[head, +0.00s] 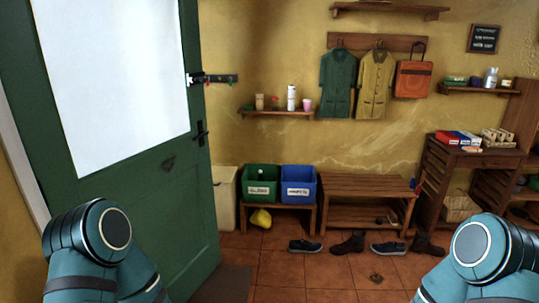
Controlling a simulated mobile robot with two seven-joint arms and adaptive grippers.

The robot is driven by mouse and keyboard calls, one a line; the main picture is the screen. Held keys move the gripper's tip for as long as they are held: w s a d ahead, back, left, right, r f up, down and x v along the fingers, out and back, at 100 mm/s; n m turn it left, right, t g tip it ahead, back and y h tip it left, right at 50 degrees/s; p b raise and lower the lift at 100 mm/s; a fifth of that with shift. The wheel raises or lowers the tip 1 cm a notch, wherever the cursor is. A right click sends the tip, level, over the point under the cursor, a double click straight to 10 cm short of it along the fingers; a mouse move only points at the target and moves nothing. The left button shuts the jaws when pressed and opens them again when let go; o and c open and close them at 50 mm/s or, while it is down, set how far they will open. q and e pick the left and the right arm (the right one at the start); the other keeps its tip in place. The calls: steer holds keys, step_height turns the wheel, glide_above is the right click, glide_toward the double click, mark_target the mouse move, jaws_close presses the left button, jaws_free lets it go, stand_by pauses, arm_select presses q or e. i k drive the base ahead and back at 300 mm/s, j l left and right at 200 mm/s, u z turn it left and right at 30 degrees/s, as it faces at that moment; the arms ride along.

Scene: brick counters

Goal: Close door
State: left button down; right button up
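A green door (180,180) with a large white pane (115,75) stands open on the left of the head view, its free edge reaching into the room. A dark handle (200,133) sits near that edge, with a latch fitting (196,79) above it. The doorway frame shows at the far left. Teal links of my two arms show at the lower left and lower right. My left arm link overlaps the lower part of the door in the picture; I cannot tell whether they touch. Both grippers are outside the view.
Beyond the door are a green bin (262,180) and a blue bin (298,183) on a low stand, a wooden bench (367,184) and a shelf unit (470,160). Shoes (305,246) lie along the wall. A dark mat (226,284) lies beside the door. The tiled floor in front is clear.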

mark_target(166, 190)
steer(key=i, duration=1)
steer(key=i+u, duration=0.1)
steer(key=i, duration=0.85)
steer(key=i+l, duration=0.15)
steer(key=i, duration=0.85)
steer(key=j+u, duration=0.05)
